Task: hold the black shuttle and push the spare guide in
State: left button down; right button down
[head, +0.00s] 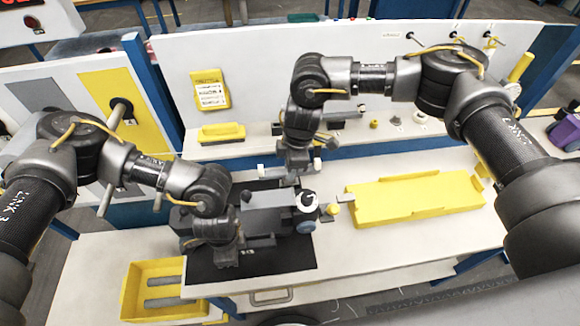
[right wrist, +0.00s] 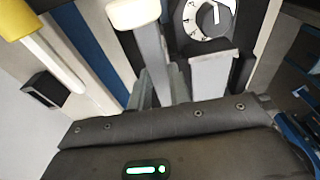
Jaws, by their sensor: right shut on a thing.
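My right gripper (head: 297,168) is over the back of the black mat. It is shut on a grey bar with a white end, which also shows in the right wrist view (right wrist: 150,50). A dark block (head: 262,219), which may be the black shuttle, lies on the mat beside a white dial (head: 307,201); the dial also shows in the right wrist view (right wrist: 205,18). My left gripper (head: 228,260) is low over the mat in front of the block, pointing down. Its fingers are too dark to read. I cannot tell which part is the spare guide.
A long yellow tray (head: 420,199) lies on the white table to the right. A yellow bin (head: 133,292) with grey rods is at the front left. A white back panel (head: 290,70) stands behind, with a ledge of small parts. The table's front right is clear.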

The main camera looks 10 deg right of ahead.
jog(key=shift+f, duration=0.1)
jog(key=shift+f, duration=1.35)
jog(key=c, duration=1.2)
grip_release()
notch_tip(320, 180, up, 12)
jog(key=d, duration=0.1)
jog(key=shift+d, duration=0.35)
jog(key=shift+f, duration=0.1)
